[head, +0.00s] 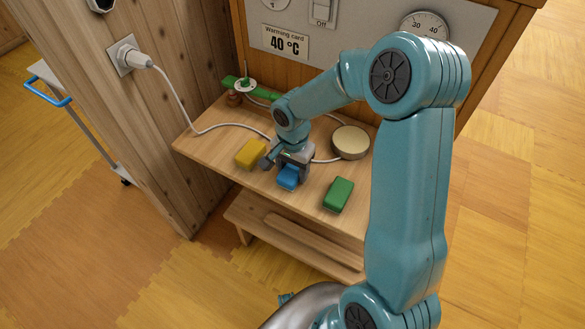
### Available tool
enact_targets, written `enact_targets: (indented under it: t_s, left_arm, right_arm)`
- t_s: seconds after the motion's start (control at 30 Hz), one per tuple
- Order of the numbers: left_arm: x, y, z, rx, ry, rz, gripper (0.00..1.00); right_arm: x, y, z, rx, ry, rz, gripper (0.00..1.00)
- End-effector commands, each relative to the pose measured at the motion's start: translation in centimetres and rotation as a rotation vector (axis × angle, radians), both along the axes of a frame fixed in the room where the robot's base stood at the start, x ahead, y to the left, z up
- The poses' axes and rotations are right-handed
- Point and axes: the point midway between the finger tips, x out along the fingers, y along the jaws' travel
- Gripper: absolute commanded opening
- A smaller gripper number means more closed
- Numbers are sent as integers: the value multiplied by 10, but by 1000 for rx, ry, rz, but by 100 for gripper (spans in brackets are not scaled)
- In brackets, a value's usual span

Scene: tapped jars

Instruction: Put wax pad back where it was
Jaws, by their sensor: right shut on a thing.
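My right gripper (290,163) reaches down over the wooden bench and is shut on a small blue block (288,178). The gripper covers the block's upper part. I cannot tell whether the block touches the bench top. A yellow block (251,153) lies to its left and a green block (338,194) to its right, both on the bench. A round cream-topped disc (350,141) sits behind them. No label shows which of these is the wax pad. My left gripper is not in view.
A white cable (181,104) runs from a wall socket across the bench. A green item with a white disc (246,86) stands at the back left.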

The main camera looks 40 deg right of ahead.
Motion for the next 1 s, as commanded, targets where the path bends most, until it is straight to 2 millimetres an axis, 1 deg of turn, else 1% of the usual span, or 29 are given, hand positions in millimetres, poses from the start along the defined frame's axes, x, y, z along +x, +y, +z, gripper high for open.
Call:
enact_targets:
  t_s: [0.2, 0.23, 0.27, 0.3, 0.57, 0.67, 0.77, 1.0]
  left_arm:
    - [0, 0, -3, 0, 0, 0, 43]
    - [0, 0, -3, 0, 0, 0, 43]
    - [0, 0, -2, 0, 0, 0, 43]
    - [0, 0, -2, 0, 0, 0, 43]
    - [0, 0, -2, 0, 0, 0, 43]
    - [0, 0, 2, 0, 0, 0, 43]
    - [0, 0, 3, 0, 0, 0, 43]
    - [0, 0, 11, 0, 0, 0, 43]
  right_arm:
    - [0, 0, -2, 0, 0, 1, 33]
    - [0, 0, -2, 0, 0, 1, 61]
    - [0, 0, -1, 0, 0, 1, 70]
    - [0, 0, -1, 0, 0, 1, 83]
    - [0, 0, -1, 0, 0, 1, 83]
    - [0, 0, 4, 0, 0, 1, 83]
    - [1, 0, 18, -2, -3, 2, 83]
    - [1, 0, 75, -1, -6, 1, 83]
